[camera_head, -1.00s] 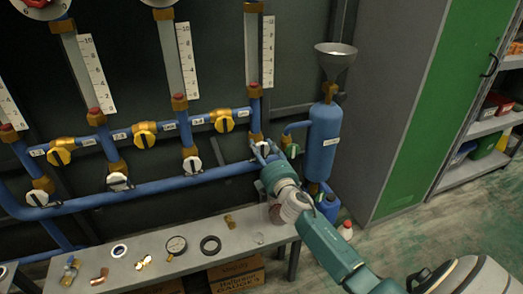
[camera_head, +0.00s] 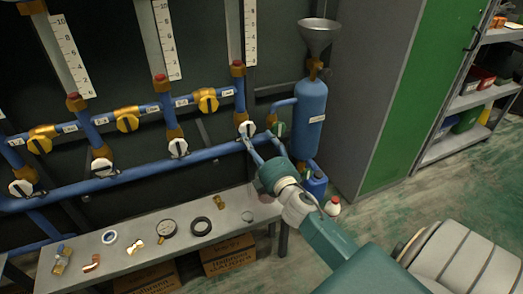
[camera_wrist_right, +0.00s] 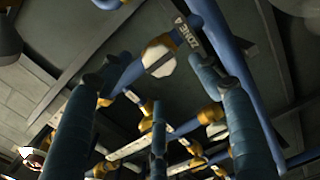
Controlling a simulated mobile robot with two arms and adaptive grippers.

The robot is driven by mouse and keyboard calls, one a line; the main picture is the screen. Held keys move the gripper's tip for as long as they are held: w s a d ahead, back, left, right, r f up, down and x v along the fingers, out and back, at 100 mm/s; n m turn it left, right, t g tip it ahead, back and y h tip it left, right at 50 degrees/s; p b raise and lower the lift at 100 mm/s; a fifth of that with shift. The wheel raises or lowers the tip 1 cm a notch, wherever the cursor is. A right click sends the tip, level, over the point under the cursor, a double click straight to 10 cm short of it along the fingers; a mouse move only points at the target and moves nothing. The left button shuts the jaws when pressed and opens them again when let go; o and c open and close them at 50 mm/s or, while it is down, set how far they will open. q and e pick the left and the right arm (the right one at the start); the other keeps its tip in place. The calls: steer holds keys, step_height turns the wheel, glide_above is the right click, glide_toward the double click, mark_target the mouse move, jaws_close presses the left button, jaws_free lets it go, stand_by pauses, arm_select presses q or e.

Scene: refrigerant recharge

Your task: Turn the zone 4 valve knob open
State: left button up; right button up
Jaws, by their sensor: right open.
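The zone 4 valve knob (camera_head: 247,129) is a round white knob with a dark bar, on brass fittings below the rightmost gauge column. In the wrist view the zone 4 knob (camera_wrist_right: 160,62) faces me beside a "ZONE 4" label (camera_wrist_right: 188,35), its bar slanted. My right gripper (camera_head: 254,143) is open just below and right of the knob. In the wrist view its fingers (camera_wrist_right: 156,88) spread on both sides of the knob and below it, with nothing between them. Contact with the knob cannot be told. My left gripper is out of view.
Blue pipe (camera_head: 140,173) runs left past other white knobs. A bench (camera_head: 190,240) with small parts lies below. Green floor is free at the right.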

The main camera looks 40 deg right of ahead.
steer(key=v, duration=0.3)
steer(key=shift+s, duration=0.35)
